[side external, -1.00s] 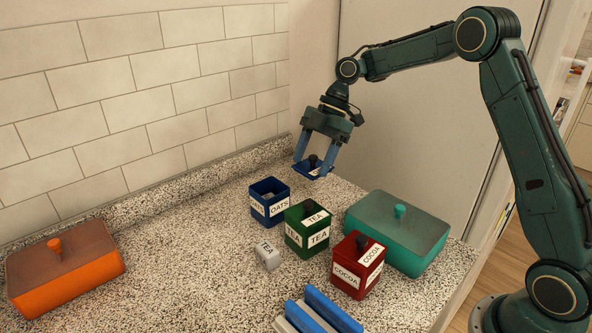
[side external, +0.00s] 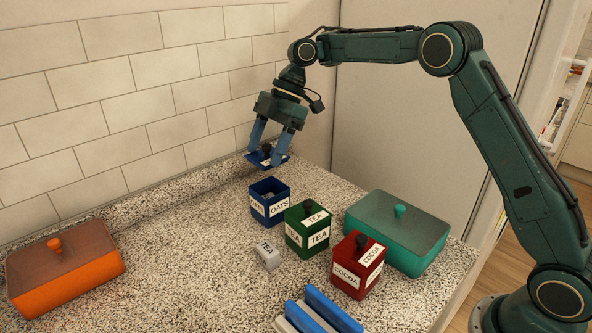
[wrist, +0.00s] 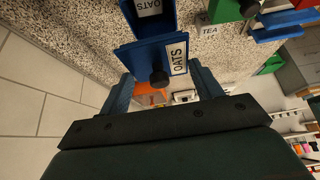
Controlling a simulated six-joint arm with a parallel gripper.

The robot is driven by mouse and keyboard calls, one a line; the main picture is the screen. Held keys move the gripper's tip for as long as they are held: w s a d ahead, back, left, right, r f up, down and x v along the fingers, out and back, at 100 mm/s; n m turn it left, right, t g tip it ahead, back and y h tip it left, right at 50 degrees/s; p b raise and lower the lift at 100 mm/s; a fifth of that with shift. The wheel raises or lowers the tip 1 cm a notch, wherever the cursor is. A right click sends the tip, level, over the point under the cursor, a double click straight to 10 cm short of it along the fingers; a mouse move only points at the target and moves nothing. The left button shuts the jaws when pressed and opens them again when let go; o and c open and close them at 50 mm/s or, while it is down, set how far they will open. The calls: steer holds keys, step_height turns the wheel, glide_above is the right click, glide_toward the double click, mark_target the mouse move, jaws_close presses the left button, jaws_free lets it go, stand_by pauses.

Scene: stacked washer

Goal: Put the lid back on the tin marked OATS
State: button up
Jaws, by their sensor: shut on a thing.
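The blue tin marked OATS (side external: 270,207) stands upright on the counter with its top open; part of it shows at the top of the wrist view (wrist: 150,28). My gripper (side external: 266,156) is shut on the blue lid (side external: 260,160), which has a black knob. In the wrist view the lid (wrist: 140,60) has an OATS label and sits between the fingers. The gripper holds the lid in the air above and behind the tin, near the tiled wall. The lid and tin are apart.
A green TEA tin (side external: 306,231) and a red COCOA tin (side external: 357,267), both lidded, stand right of the OATS tin. A small grey TEA block (side external: 268,256), a teal box (side external: 397,233), an orange box (side external: 66,267) and a blue-and-white rack (side external: 318,312) surround them. The counter's left middle is clear.

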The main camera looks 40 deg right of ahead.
steer(key=shift+f, duration=0.1)
steer(key=shift+f, duration=3.05)
steer(key=shift+f, duration=0.15)
stand_by(0.5)
steer(key=o, duration=1.3)
steer(key=shift+c, duration=0.2)
steer(key=shift+r, duration=0.2)
steer(key=shift+r, duration=3.3)
